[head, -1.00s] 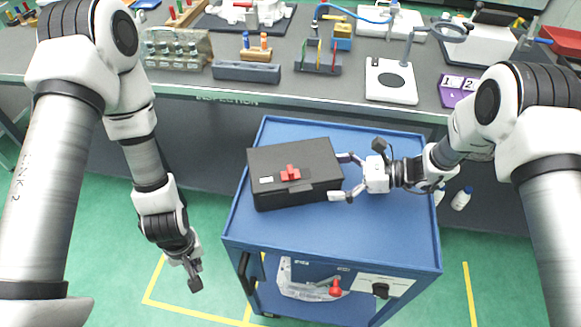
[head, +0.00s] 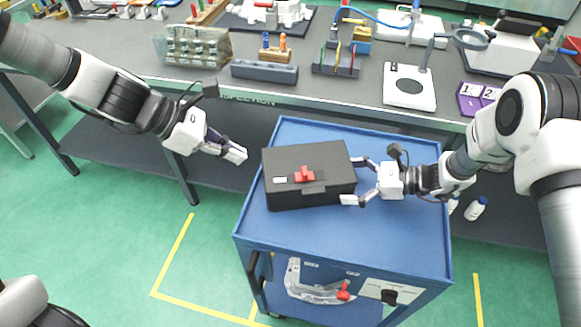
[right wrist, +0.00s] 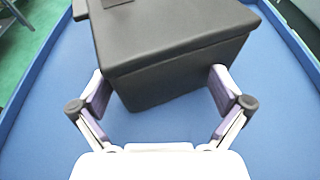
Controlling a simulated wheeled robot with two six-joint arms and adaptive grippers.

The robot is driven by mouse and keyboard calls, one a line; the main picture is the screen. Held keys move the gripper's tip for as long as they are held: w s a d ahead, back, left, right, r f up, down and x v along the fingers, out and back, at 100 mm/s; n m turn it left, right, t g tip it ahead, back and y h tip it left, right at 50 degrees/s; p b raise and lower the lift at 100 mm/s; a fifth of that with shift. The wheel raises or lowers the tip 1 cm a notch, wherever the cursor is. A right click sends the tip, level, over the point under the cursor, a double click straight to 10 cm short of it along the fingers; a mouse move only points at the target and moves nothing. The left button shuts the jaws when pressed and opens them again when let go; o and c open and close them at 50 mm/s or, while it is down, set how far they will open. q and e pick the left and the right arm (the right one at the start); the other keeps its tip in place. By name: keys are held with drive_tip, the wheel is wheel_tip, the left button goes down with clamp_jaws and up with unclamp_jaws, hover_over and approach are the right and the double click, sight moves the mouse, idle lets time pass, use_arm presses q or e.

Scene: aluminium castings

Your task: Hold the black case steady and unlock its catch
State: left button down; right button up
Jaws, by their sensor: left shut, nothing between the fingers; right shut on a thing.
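The black case (head: 325,160) lies closed on the blue cart top, with a red catch (head: 304,174) on its lid near the front edge. My right gripper (head: 356,181) is shut on the case's right end. In the right wrist view, one finger touches each side of the case (right wrist: 175,75), and my right gripper (right wrist: 160,95) shows at that end. The catch is out of sight in the right wrist view.
The blue cart (head: 400,250) has free top around the case, mainly in front and at right. Behind it, the grey bench (head: 340,95) carries a white stand with a magnifier (head: 409,88), a dark block (head: 264,72) and several fixtures.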

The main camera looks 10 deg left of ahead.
sight(303, 171)
use_arm(q)
drive_tip(key=x, duration=1)
drive_tip(key=shift+f, duration=0.2)
use_arm(e)
drive_tip(key=shift+s+a+f, duration=0.15)
drive_tip(key=shift+s, duration=0.05)
use_arm(q)
drive_tip(key=d, duration=0.1)
drive_tip(key=w+d, duration=0.1)
drive_tip(key=shift+d+r, duration=0.15)
drive_tip(key=shift+d, duration=0.1)
drive_tip(key=shift+w+d, duration=0.15)
drive_tip(key=shift+d, duration=0.3)
drive_tip(key=shift+w+d, duration=0.25)
drive_tip(key=shift+d, duration=0.3)
drive_tip(key=shift+w+d, duration=0.2)
drive_tip(key=shift+d, duration=0.45)
use_arm(e)
drive_tip(key=shift+a, duration=0.1)
use_arm(q)
drive_tip(key=shift+w+r, duration=0.1)
